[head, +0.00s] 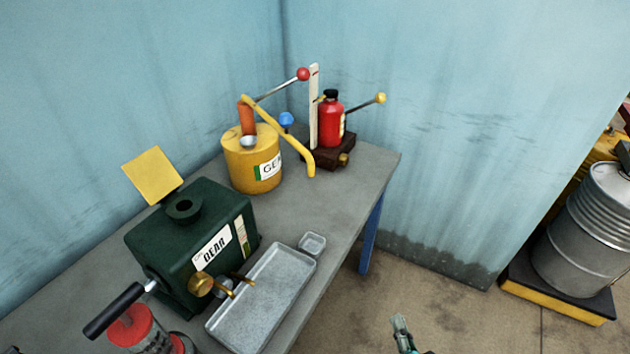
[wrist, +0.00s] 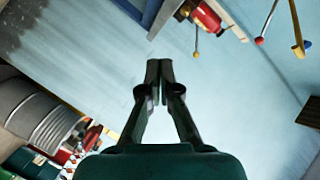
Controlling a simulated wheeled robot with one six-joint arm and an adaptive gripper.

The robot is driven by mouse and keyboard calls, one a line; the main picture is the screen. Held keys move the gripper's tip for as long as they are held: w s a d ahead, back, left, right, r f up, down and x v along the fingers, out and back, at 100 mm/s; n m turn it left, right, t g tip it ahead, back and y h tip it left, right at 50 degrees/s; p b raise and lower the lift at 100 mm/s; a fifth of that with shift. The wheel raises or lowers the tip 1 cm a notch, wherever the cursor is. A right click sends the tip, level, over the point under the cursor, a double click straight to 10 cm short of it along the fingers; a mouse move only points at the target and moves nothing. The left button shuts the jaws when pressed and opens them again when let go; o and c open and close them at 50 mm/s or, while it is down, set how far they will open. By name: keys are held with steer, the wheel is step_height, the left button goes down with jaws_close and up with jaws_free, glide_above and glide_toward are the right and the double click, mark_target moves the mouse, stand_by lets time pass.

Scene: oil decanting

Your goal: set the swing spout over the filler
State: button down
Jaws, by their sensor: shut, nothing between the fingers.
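The yellow swing spout (head: 285,137) is a bent tube on top of the yellow oil can (head: 250,172). Its tip hangs to the right of the can, over the bench near the red bottle. The filler (head: 184,206) is a dark round opening on top of the green gear box (head: 200,240), and the spout tip is well away from it. A yellow flap (head: 152,176) stands raised behind the filler. My gripper (head: 400,324) is low in the head view, off the bench's right side and far from the spout. In the wrist view my gripper (wrist: 159,66) is shut and empty.
The red bottle (head: 331,122) stands on a dark base with a yellow-knobbed lever. A metal tray (head: 262,300) and a small dish (head: 312,244) lie before the gear box. A grey drum (head: 590,235) stands at right. Floor between bench and drum is clear.

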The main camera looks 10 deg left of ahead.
steer(key=w+a+r+y, duration=0.35)
steer(key=w+r, duration=0.35)
steer(key=w, duration=0.3)
steer(key=w+a+r+g+y, duration=0.1)
steer(key=w+a+r+y, duration=0.1)
steer(key=r, duration=0.6)
steer(key=w+a+r+g+y, duration=0.1)
steer(key=w+a+r+y, duration=0.1)
steer(key=w+a+r, duration=0.2)
steer(key=w+a+r+n+g+y, duration=0.1)
steer(key=w+r, duration=0.6)
steer(key=r, duration=0.7)
steer(key=shift+w+a+r+g+y, duration=0.15)
steer(key=shift+a+r+g+y, duration=0.15)
steer(key=shift+a+y, duration=0.65)
steer(key=shift+w+a+f+h, duration=0.1)
steer(key=shift+a+h, duration=0.2)
steer(key=shift+a, duration=0.1)
steer(key=w+a+f, duration=0.1)
steer(key=w+a, duration=0.3)
steer(key=a, duration=0.6)
steer(key=shift+w+a, duration=0.2)
